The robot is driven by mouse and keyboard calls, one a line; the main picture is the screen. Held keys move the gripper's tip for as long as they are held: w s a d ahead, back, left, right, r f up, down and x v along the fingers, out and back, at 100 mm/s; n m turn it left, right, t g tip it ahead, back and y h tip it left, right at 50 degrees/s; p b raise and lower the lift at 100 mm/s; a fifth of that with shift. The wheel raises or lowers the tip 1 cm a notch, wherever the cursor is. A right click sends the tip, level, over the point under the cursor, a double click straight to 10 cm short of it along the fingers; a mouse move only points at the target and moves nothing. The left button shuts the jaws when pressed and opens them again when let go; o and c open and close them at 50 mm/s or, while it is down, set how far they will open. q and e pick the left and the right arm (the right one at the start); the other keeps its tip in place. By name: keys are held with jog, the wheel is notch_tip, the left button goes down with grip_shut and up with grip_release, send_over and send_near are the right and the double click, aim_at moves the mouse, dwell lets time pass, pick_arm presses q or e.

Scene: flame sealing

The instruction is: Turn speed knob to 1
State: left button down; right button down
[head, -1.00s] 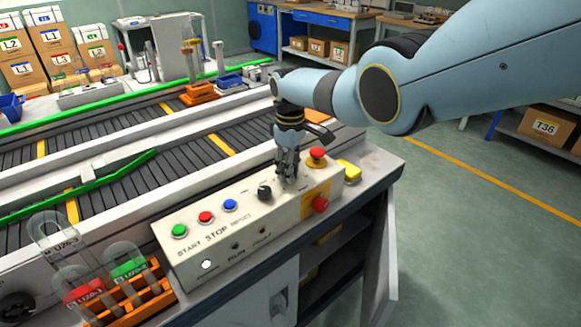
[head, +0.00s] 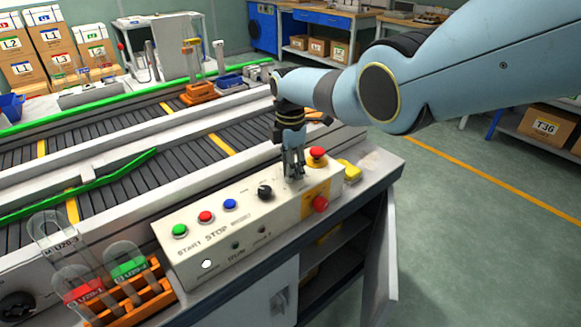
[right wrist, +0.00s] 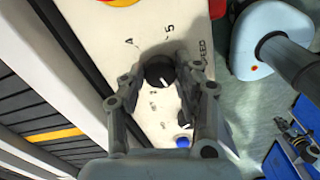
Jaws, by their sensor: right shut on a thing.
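The cream control box (head: 240,218) stands on the machine's front edge in the head view. My right gripper (head: 293,174) points down onto its top, left of the red mushroom button. In the right wrist view, the right gripper (right wrist: 161,78) has its two fingers on either side of the black round speed knob (right wrist: 158,71), shut on it. A short white pointer mark shows on the knob. Printing around it includes a "5" and part of the word "SPEED"; the fingers hide some of the scale. The head view hides this knob behind the fingers. My left gripper is not in view.
Another black knob (head: 265,192) and blue (head: 229,204), red (head: 206,216) and green (head: 180,231) buttons sit left of the gripper. A red mushroom button (head: 317,153) is close on its right. An orange rack (head: 133,298) holds tagged clear pieces.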

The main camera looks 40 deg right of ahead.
jog(key=shift+n, duration=1.4)
jog(key=c, duration=0.9)
grip_release()
jog(key=shift+c, duration=0.2)
jog(key=shift+r, duration=0.1)
notch_tip(320, 180, up, 12)
